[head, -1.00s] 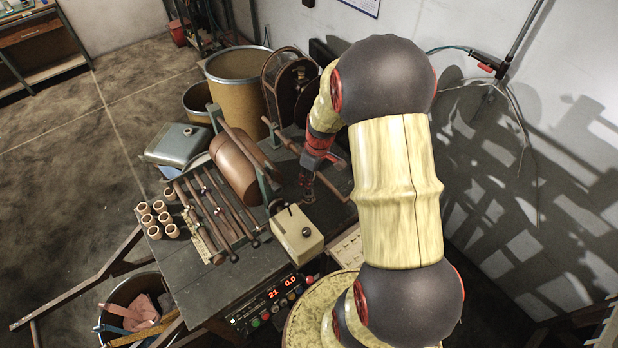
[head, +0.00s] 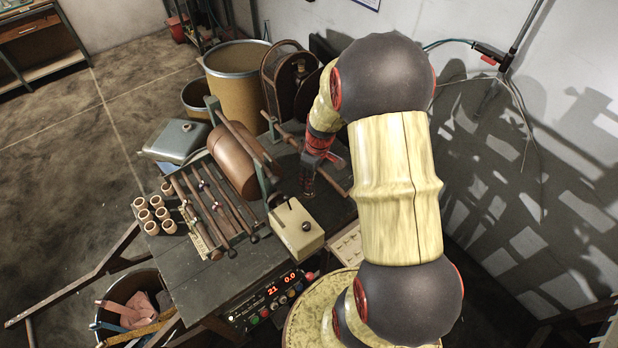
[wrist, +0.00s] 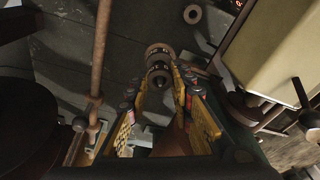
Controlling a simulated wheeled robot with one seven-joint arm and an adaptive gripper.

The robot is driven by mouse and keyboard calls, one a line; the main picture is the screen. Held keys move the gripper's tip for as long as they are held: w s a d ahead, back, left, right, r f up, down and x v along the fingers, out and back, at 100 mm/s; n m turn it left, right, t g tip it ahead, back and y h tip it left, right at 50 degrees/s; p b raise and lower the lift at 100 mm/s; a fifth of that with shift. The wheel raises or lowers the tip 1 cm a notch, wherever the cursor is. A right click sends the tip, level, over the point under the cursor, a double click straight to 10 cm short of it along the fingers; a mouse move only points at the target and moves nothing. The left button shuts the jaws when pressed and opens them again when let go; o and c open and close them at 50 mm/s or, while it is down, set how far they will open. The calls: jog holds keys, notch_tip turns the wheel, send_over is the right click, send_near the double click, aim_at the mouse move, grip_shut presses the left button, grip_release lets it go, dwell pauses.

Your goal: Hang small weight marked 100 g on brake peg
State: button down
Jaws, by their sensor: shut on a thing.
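My gripper (wrist: 160,85) is shut on a small dark round weight (wrist: 158,54) with pale markings, held at its fingertips in the wrist view. The marking is too small to read. In the head view my gripper (head: 307,190) is low over the right part of the bench, just left of the crank rod and behind the cream box; the weight cannot be made out there. I cannot pick out the brake peg for certain in either view.
A cream box (head: 295,228) with a knob stands close in front of my gripper. The brown winding drum (head: 233,160) and rods (head: 205,208) lie to the left. A small ring-shaped piece (wrist: 192,14) lies ahead in the wrist view.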

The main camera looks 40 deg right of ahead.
jog(key=c, duration=1.5)
grip_release()
jog(key=r, duration=0.4)
jog(key=s+r, duration=0.1)
jog(key=r, duration=0.6)
jog(key=shift+s+d+r, duration=0.3)
jog(key=shift+r, duration=0.1)
